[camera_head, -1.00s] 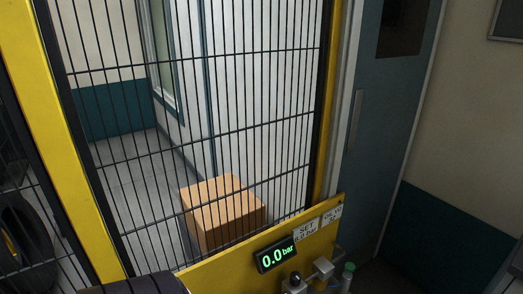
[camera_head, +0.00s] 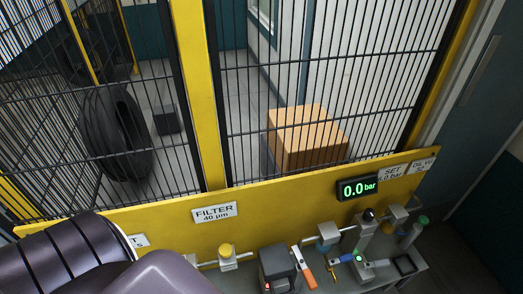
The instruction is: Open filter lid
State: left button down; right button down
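A white sign reading FILTER 40 µm (camera_head: 214,212) is fixed to the yellow panel (camera_head: 165,215). A dark, rounded arm link of mine fills the lower left and hides part of the panel. Neither gripper shows.
A display reading 0.0 bar (camera_head: 357,188) is on the panel. Behind the mesh fence are a cardboard box (camera_head: 308,138) and a tyre (camera_head: 113,132).

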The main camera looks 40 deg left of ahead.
aim_at(276, 264)
jog(key=k+u, duration=0.1)
jog(key=u, duration=0.65)
